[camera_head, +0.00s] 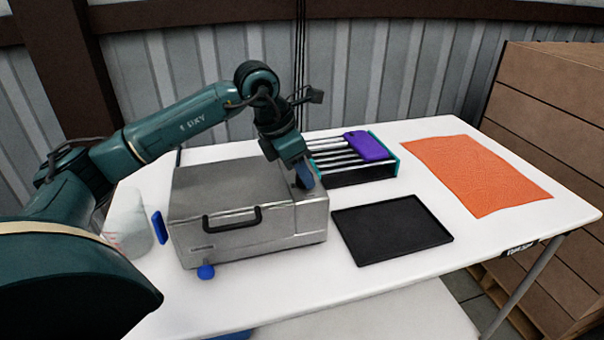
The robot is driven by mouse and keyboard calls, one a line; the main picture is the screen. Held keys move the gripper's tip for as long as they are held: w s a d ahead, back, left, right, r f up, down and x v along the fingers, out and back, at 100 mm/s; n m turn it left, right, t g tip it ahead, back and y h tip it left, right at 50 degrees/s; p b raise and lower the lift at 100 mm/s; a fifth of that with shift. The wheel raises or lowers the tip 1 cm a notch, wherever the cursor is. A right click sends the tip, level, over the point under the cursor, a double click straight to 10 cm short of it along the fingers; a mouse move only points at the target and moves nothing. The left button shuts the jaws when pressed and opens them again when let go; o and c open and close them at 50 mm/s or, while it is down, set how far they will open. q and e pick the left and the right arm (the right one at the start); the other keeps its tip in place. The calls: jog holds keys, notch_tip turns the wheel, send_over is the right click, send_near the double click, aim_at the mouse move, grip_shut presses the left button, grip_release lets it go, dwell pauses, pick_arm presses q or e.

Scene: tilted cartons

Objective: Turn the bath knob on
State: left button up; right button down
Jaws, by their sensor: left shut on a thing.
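The bath is a grey metal box (228,190) with a black handle (232,219) on its front, standing on the left half of the white table. My left gripper (305,178) points down at the right end of the bath's top, with its fingertips at the small panel there. It is shut on what looks to be the bath knob, which the fingers mostly hide. I cannot tell which way the knob is turned. A small blue part (206,271) sticks out low at the bath's front. My right gripper is not in view.
A clear container (128,225) and a blue piece (159,227) stand left of the bath. A rack (345,176) with a purple object (366,145) is behind right. A black tray (392,230) and orange cloth (477,172) lie right. Cartons (550,110) stand beyond the table (500,235).

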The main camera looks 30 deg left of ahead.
pick_arm(q)
jog(key=m, duration=0.2)
jog(key=m+g+h, duration=0.1)
jog(key=m, duration=0.2)
jog(key=shift+w+a+g, duration=0.1)
jog(key=shift+w+g, duration=0.05)
jog(key=shift+g, duration=0.15)
jog(key=shift+m+g+h+p, duration=0.35)
jog(key=shift+m+g, duration=0.45)
jog(key=shift+m, duration=1.5)
jog(key=o, duration=1)
jog(key=v, duration=1.3)
jog(key=shift+w+r, duration=0.1)
